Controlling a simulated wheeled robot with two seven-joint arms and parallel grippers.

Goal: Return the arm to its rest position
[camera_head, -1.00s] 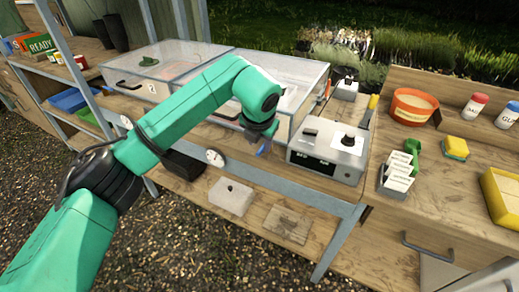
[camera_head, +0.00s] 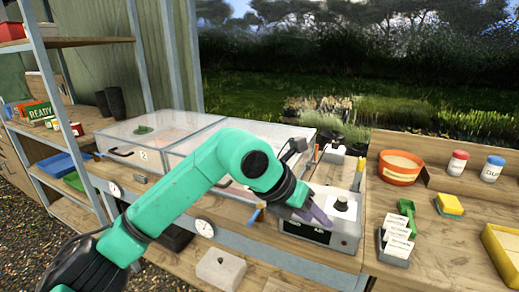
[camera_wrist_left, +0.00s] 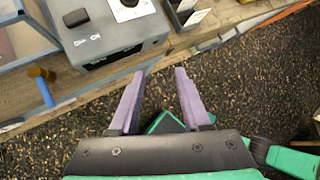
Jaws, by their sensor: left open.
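My left arm, green with black joints, reaches in from the lower left of the head view. Its gripper (camera_head: 312,212) hangs in front of the grey control box (camera_head: 345,222) and covers part of it. In the left wrist view the purple fingers (camera_wrist_left: 160,72) stand apart with nothing between them. Below them there is gravel, and the control box (camera_wrist_left: 108,30) lies beyond the left finger. My right gripper is not in view.
A blue peg-like handle (camera_head: 257,214) sticks out at the bench front, left of the gripper. Clear-lidded boxes (camera_head: 150,135) stand behind the arm. A card holder (camera_head: 396,245) and an orange pot (camera_head: 400,168) stand right. Gravel (camera_wrist_left: 240,80) lies open before the bench.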

